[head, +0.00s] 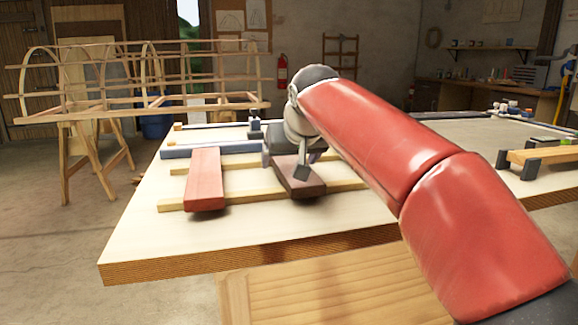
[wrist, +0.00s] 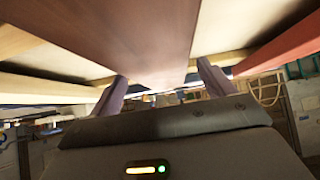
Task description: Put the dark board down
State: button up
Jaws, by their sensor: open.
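The dark brown board (head: 306,185) lies across two pale wooden strips on the bench, to the right of a red board. In the wrist view the dark board (wrist: 135,35) fills the upper middle. My gripper (head: 285,165) is at the board, with its fingers spread. In the wrist view the fingers of my gripper (wrist: 162,80) stand apart, one towards each side of the board. I cannot tell whether either finger touches it. My wrist and arm hide part of the board's far end.
The red board (head: 204,181) lies on the same strips, also in the wrist view (wrist: 285,48). The front strip (head: 240,198) extends beyond both boards. A blue-grey bar (head: 210,149) lies behind. The bench's front left (head: 150,240) is clear. A lath frame (head: 130,90) stands at left.

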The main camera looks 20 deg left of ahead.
jog(key=shift+r, duration=0.1)
jog(key=c, duration=1.3)
